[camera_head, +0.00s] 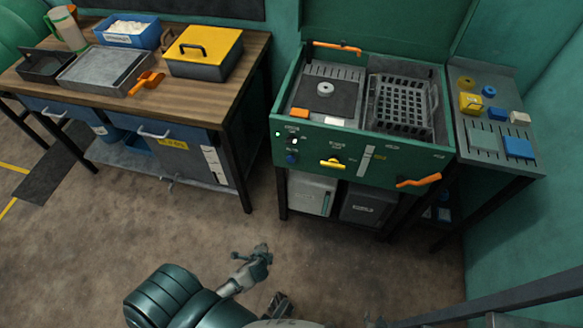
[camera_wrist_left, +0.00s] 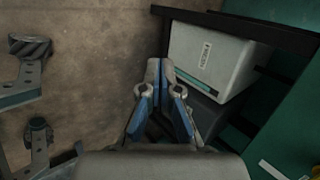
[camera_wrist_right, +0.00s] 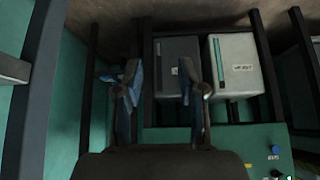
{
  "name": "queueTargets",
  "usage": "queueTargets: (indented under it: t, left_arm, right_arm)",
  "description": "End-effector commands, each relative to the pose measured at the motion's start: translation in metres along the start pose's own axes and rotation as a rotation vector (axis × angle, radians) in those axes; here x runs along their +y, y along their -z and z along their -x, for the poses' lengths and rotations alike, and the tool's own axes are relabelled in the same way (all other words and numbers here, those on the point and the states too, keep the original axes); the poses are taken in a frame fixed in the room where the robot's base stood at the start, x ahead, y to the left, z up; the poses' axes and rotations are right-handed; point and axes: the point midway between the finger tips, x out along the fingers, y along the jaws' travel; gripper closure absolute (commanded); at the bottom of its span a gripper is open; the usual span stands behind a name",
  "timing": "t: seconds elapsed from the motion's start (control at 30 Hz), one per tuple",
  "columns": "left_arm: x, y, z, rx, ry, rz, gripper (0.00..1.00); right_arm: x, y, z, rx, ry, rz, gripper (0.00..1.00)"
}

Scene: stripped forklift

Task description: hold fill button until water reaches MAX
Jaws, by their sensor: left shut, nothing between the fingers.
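The fill station (camera_head: 300,148) stands upright, with a green front panel. A blue button (camera_head: 291,158) is at its left end, and a yellow handle (camera_head: 333,163) is near the middle. A pale vertical gauge (camera_head: 367,160) is right of that handle; its water level and MAX mark are too small to read. A blue button also shows in the right wrist view (camera_wrist_right: 276,150). My left gripper (camera_wrist_left: 158,75) is shut and empty, below the station and apart from the panel. My right gripper (camera_wrist_right: 160,78) is open and empty, apart from the buttons.
Under the station are a white box (camera_head: 312,195) and a dark box (camera_head: 366,207). A wooden workbench (camera_head: 140,88) is at the left. A side table (camera_head: 500,125) with blue and yellow parts stands right. The floor in front is mostly clear.

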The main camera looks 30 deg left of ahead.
Motion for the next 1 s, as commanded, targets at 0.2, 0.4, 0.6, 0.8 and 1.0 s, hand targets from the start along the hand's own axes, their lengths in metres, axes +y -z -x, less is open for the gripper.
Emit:
queueTargets:
  t: [0.2, 0.4, 0.6, 0.8, 1.0]
  left_arm:
    - [-0.14, 0.013, 0.009, -0.214, 0.509, -0.883, 1.0]
    - [-0.205, 0.032, 0.055, -0.49, 0.77, -1.32, 1.0]
    - [-0.222, 0.038, 0.075, -0.598, 0.839, -1.433, 1.0]
    - [-0.223, 0.038, 0.075, -0.598, 0.839, -1.432, 1.0]
    - [-0.229, 0.039, 0.07, -0.598, 0.839, -1.432, 1.0]
  right_arm:
    - [-0.01, 0.11, 0.044, 0.407, 0.023, -0.006, 0.6]
    - [-0.012, 0.167, 0.101, 0.642, 0.034, -0.013, 0.6]
    - [-0.012, 0.183, 0.123, 0.712, 0.037, -0.016, 0.6]
    - [-0.013, 0.184, 0.124, 0.712, 0.036, -0.015, 0.6]
    - [-0.013, 0.186, 0.124, 0.73, 0.037, -0.015, 0.6]
